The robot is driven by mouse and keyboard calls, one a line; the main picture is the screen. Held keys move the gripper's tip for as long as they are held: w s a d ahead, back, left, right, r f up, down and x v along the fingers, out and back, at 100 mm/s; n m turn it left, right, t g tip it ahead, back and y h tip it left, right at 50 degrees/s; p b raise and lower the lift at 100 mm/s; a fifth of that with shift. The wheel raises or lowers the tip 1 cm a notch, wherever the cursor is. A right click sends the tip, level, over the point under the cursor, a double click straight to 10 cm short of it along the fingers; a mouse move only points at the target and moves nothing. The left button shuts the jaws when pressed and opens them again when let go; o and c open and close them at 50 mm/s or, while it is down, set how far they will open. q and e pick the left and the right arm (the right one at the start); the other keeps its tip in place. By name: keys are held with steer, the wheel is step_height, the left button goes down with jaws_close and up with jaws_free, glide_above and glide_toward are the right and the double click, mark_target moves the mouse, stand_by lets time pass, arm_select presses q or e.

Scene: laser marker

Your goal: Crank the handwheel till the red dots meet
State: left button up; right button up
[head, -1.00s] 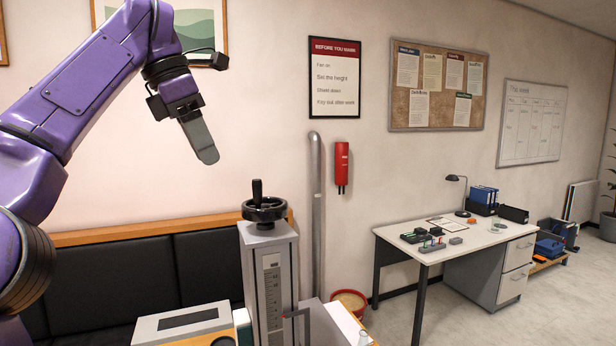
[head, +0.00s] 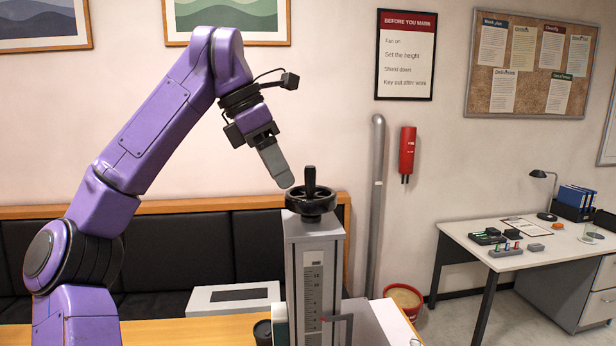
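The black handwheel (head: 311,205) lies flat on top of a grey upright column (head: 313,285) with a scale on its front face. Its black crank knob (head: 310,180) stands upright on the wheel. My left gripper (head: 275,164) hangs tilted just left of the knob, its grey fingertips near knob height and apparently apart from it. I see the fingers side-on, so I cannot tell whether they are open or shut. No red dots can be made out in this view. My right gripper is not in view.
A white box with a dark panel (head: 232,298) sits left of the column on a wooden surface. A dark cup (head: 263,332) stands close to the column's foot. A desk (head: 530,258) stands farther right.

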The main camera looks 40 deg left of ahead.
mark_target(308, 167)
arm_select(q)
steer(key=shift+s+d+r, duration=0.15)
steer(key=shift+s+d, duration=0.8)
steer(key=shift+d, duration=0.05)
steer(key=shift+y, duration=0.3)
steer(key=w+f, duration=0.1)
steer(key=w, duration=0.4)
steer(key=w+f, duration=0.1)
steer(key=w, duration=0.2)
steer(key=shift+w+f, duration=0.2)
steer(key=shift+f, duration=0.1)
steer(key=c, duration=0.5)
steer(key=shift+s+d+r, duration=0.3)
steer(key=shift+s+d, duration=0.05)
steer(key=shift+s, duration=0.15)
steer(key=shift+s+d+r, duration=0.25)
steer(key=shift+s+d, duration=0.05)
steer(key=shift+s, duration=0.2)
jaws_close()
steer(key=shift+s+a+f, duration=0.1)
steer(key=shift+s+a, duration=0.05)
steer(key=shift+a, duration=0.35)
steer(key=shift+s+a+f, duration=0.1)
steer(key=shift+a, duration=0.35)
steer(key=shift+s, duration=0.1)
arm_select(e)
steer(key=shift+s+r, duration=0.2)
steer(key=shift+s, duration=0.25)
